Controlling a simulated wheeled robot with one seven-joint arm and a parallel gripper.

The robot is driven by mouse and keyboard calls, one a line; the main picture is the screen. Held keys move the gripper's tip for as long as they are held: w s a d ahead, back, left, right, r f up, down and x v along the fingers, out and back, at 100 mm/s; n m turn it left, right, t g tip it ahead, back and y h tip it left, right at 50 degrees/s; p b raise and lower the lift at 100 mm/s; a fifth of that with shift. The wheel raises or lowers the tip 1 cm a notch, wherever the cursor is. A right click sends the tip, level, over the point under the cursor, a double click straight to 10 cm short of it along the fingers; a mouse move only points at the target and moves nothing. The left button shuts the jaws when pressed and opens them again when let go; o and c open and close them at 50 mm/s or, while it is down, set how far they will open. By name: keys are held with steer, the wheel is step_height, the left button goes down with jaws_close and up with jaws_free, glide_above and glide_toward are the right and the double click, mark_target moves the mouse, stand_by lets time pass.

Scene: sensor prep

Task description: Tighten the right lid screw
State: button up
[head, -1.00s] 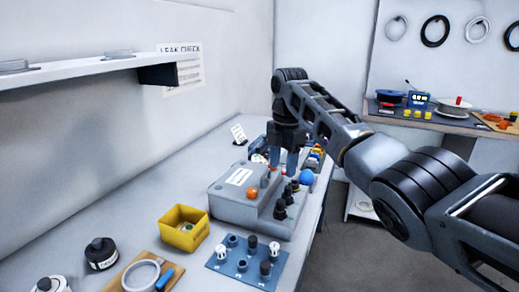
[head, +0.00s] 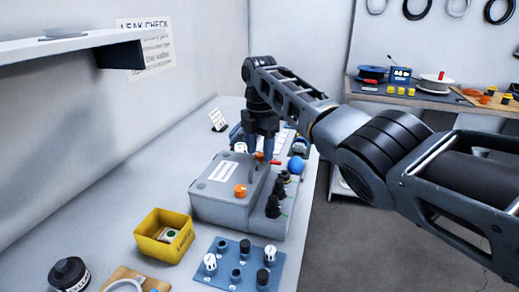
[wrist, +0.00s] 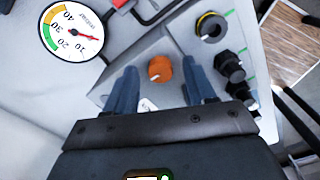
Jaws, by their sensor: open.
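A grey box (head: 225,206) with a raised lid (head: 222,172) sits on the bench in the head view. One orange lid screw (head: 240,190) shows at the lid's near side. A second orange screw (head: 259,156) shows at the far end, close to my gripper (head: 254,150). In the wrist view an orange screw (wrist: 160,68) lies between the tips of my open gripper (wrist: 159,72), with a gap on each side. The blue fingers point down at it and hold nothing. I cannot tell how high the tips are above the lid.
Black connectors (wrist: 229,67) stand along the box's right side, near the right finger. A dial gauge (wrist: 73,32) is at the upper left of the wrist view. A yellow bin (head: 163,235) and a blue pegged plate (head: 238,265) stand in front of the box.

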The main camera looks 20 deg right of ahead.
steer(key=shift+f, duration=0.3)
jaws_close()
stand_by(0.4)
